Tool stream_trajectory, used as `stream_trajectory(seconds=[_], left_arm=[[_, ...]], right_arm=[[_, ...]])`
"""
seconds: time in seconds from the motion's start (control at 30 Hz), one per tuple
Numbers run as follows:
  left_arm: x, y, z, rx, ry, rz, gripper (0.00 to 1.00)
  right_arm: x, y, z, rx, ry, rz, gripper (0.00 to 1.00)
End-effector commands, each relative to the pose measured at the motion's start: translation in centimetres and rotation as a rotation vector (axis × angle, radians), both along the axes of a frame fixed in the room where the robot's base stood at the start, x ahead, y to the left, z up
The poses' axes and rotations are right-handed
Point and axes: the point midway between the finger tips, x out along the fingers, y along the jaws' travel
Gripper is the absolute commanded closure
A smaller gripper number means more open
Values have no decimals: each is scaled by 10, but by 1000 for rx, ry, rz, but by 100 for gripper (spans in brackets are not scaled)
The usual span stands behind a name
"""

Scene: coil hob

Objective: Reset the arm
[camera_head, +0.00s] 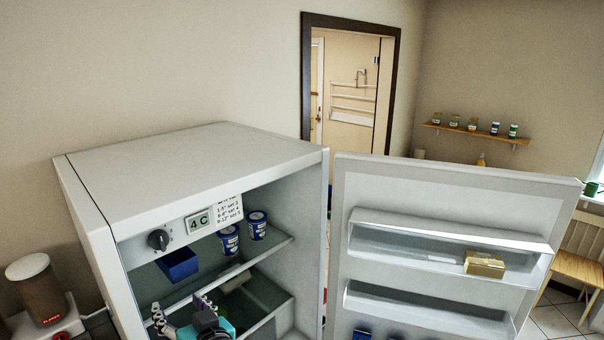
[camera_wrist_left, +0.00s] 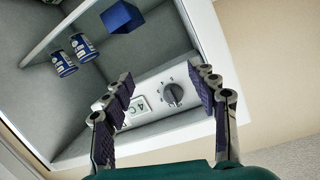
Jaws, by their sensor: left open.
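My left gripper (camera_head: 181,312) is at the bottom of the head view, in front of the open fridge (camera_head: 190,160). In the left wrist view my left gripper (camera_wrist_left: 164,95) is open, with its two fingers wide apart and nothing between them. Behind the fingers that view shows the fridge's control panel with a dark knob (camera_wrist_left: 173,95) and a 4 C display (camera_wrist_left: 138,108). My right gripper is not in view.
The fridge door (camera_head: 440,200) stands open to the right, with a gold box (camera_head: 484,264) on its upper shelf. Inside are a blue box (camera_head: 178,265) and two blue-and-white tubs (camera_head: 229,240). A brown-and-white canister (camera_head: 38,290) stands at the left.

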Motion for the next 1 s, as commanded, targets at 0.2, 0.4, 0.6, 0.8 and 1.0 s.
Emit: stream_trajectory(seconds=[0.2, 0.4, 0.6, 0.8, 1.0], left_arm=[[-39, 5, -188, -170, 346, -92, 41], [-70, -27, -318, -343, 547, -292, 41], [-86, -65, -390, -461, 600, -495, 41], [-90, -83, -407, -501, 594, -588, 41], [-90, -84, -405, -502, 593, -596, 41]], right_arm=[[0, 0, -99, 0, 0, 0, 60], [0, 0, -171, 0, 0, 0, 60], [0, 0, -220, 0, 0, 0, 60], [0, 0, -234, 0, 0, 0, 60], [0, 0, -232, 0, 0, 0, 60]])
